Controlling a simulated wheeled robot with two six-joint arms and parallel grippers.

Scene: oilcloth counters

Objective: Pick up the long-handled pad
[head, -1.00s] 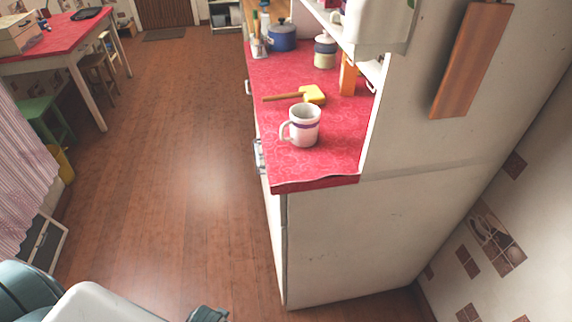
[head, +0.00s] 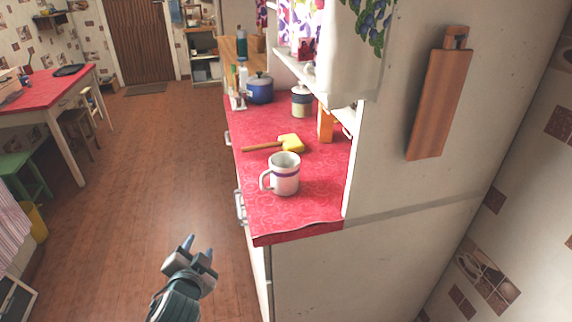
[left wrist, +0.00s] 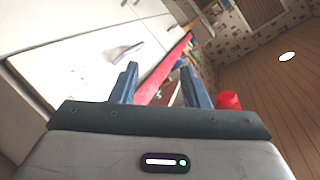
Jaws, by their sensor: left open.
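The long-handled pad (head: 291,142) lies on the red counter (head: 301,214), with its yellow head to the right and its wooden handle (head: 262,148) pointing left to the counter's left edge. My left gripper (head: 199,246) is open and empty, in front of and to the left of the counter, over the floor. In the left wrist view its two blue fingers (left wrist: 160,88) are spread. I cannot make out the pad there. My right gripper is not in view.
A blue pot (head: 259,89), a lidded jar (head: 301,101) and an orange block (head: 326,124) stand farther back on the counter. A shelf unit overhangs its right side. A wooden board (head: 438,100) hangs on the side panel. The floor to the left is open.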

